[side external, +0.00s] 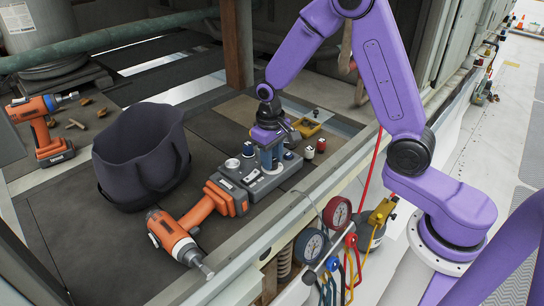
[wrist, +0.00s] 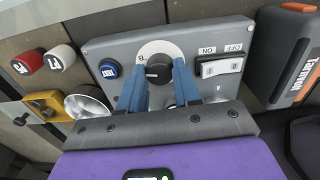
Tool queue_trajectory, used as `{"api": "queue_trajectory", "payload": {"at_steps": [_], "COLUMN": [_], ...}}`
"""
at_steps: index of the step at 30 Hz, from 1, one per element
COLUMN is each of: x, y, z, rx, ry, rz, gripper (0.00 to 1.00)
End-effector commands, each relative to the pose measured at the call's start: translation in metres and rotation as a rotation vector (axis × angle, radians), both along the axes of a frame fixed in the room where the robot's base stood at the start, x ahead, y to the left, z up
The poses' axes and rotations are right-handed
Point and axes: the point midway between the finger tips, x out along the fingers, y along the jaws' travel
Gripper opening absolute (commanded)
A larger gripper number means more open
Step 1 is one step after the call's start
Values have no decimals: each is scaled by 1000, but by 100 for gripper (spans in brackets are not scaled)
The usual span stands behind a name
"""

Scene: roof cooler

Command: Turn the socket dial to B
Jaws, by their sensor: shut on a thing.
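A grey control panel (side external: 262,186) lies on the dark deck in the side external view, and it fills the middle of the wrist view (wrist: 220,40). The socket dial (wrist: 157,72) is a dark round knob on a white disc with small markings. One mark at the disc's upper left looks like a B, but the knob's exact setting is unclear. My gripper (wrist: 159,75) has its two blue fingers on either side of the knob, shut on it. In the side external view my gripper (side external: 270,158) points down at the panel and hides the dial.
The panel has an on/off rocker switch (wrist: 220,68) and a blue button (wrist: 109,68). An orange drill (side external: 172,235) lies close in front, with a dark bag (side external: 140,155) to the left. Red and white caps (side external: 314,148) and a yellow tray (side external: 306,126) sit behind right.

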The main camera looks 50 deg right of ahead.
Motion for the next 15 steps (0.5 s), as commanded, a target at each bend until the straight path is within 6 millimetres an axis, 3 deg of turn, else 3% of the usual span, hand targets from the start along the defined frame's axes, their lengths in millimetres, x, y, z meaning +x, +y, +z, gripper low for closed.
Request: {"api": "queue_trajectory", "payload": {"at_steps": [15], "x": [1], "y": [0], "z": [1], "rx": [0], "ry": [-3], "rz": [-304], "gripper": [2]}}
